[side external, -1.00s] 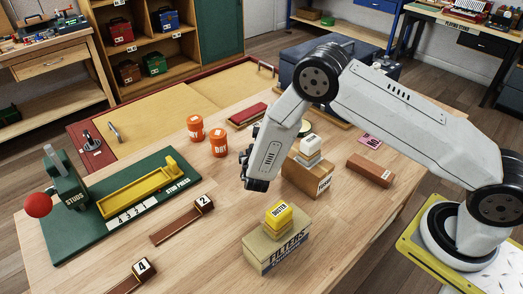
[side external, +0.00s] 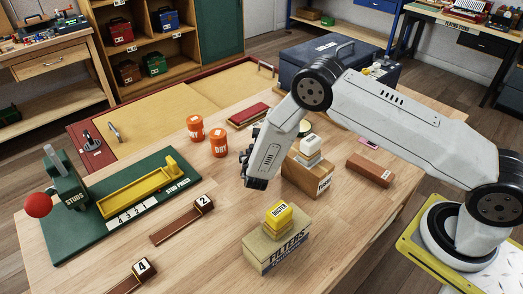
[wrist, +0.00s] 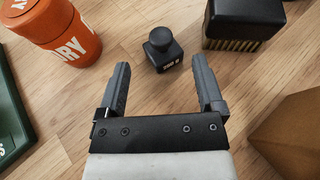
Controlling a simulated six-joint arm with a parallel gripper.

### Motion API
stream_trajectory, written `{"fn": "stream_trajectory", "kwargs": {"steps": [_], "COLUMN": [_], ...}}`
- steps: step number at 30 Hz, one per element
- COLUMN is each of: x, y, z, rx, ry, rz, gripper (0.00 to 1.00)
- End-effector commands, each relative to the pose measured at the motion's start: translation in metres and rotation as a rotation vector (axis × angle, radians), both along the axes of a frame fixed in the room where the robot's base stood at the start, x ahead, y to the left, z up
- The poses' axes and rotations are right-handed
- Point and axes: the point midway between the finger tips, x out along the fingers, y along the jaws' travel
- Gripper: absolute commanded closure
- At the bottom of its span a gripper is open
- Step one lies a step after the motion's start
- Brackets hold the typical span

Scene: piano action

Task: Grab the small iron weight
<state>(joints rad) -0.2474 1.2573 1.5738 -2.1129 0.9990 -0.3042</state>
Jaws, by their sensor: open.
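The small iron weight (wrist: 162,50) is a dark, squat block with a round knob on top and a small pale label. In the wrist view it stands upright on the wooden table, just beyond and between my fingertips. My gripper (wrist: 161,75) is open, with empty space between its two fingers. In the side view my gripper (side external: 256,172) hangs low over the middle of the table, pointing down. I cannot make out the weight in the side view; my arm seems to hide it.
An orange DRY canister (wrist: 62,30) stands to the left of the weight. A black block with brass-coloured bristles (wrist: 240,25) is to its right. A cardboard box (wrist: 292,135) is close at the right. Bare table (side external: 232,215) lies in front of my gripper.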

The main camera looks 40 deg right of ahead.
Motion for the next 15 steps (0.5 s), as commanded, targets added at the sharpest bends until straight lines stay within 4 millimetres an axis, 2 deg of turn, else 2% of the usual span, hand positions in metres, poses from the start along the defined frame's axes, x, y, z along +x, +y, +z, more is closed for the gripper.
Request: {"fn": "stream_trajectory", "kwargs": {"steps": [15], "x": [0.031], "y": [-0.027], "z": [-0.018], "rx": [-0.001], "ry": [0.0], "rz": [-0.002], "gripper": [0.14]}}
